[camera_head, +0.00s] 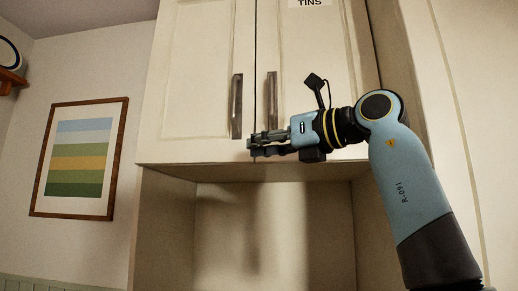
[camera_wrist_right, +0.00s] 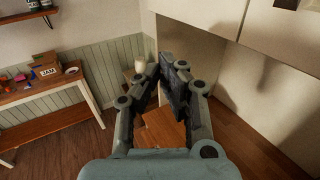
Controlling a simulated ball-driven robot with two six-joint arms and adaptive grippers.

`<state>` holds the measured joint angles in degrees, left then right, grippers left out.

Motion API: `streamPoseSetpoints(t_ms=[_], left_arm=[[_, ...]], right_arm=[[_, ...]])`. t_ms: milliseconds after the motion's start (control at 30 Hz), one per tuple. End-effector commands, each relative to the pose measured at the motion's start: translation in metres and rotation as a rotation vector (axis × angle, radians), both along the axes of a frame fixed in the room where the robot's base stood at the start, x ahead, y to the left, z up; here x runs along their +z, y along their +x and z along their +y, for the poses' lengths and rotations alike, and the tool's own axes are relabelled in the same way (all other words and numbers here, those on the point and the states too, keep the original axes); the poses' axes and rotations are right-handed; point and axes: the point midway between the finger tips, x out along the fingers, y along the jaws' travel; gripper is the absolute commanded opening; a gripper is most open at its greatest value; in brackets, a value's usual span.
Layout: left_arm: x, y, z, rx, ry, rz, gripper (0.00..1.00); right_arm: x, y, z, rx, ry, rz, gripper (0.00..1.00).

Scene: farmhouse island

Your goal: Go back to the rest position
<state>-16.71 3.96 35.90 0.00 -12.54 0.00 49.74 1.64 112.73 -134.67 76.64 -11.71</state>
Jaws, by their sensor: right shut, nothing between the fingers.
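My right gripper (camera_head: 252,146) is raised in front of the lower edge of the white wall cabinet (camera_head: 195,85), below its two dark handles. It holds nothing, and its fingers look closed in the head view. In the right wrist view its fingers (camera_wrist_right: 165,75) point out past the cabinet's underside. Both cabinet doors are closed, with the left handle (camera_head: 237,106) and the right handle (camera_head: 271,100) side by side. The gripper appears apart from the handles, though the exact gap in depth cannot be told. My left gripper is in neither view.
An open recess (camera_head: 275,235) lies below the cabinet. A framed striped picture (camera_head: 80,158) hangs on the left wall.

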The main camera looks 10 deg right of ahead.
Motion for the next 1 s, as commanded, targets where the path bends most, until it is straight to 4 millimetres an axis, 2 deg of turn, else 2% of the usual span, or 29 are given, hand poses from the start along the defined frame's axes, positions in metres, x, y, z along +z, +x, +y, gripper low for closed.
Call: streamPoseSetpoints(t_ms=[167, 767, 867, 933, 1000], left_arm=[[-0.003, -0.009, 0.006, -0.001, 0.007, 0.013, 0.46], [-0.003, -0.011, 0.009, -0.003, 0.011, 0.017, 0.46], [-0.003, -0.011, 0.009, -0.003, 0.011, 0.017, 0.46], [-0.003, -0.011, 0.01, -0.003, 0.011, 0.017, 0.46], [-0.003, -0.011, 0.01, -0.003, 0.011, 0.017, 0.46]], right_arm=[[0.0, -0.01, 0.003, -0.001, 0.001, 0.001, 0.0], [-0.001, -0.013, 0.006, 0.019, 0.034, -0.01, 0.0], [-0.002, -0.025, 0.012, 0.089, 0.165, -0.045, 0.0], [0.0, -0.042, 0.013, 0.161, 0.337, -0.074, 0.0], [0.002, -0.062, 0.003, 0.23, 0.572, -0.091, 0.0]])
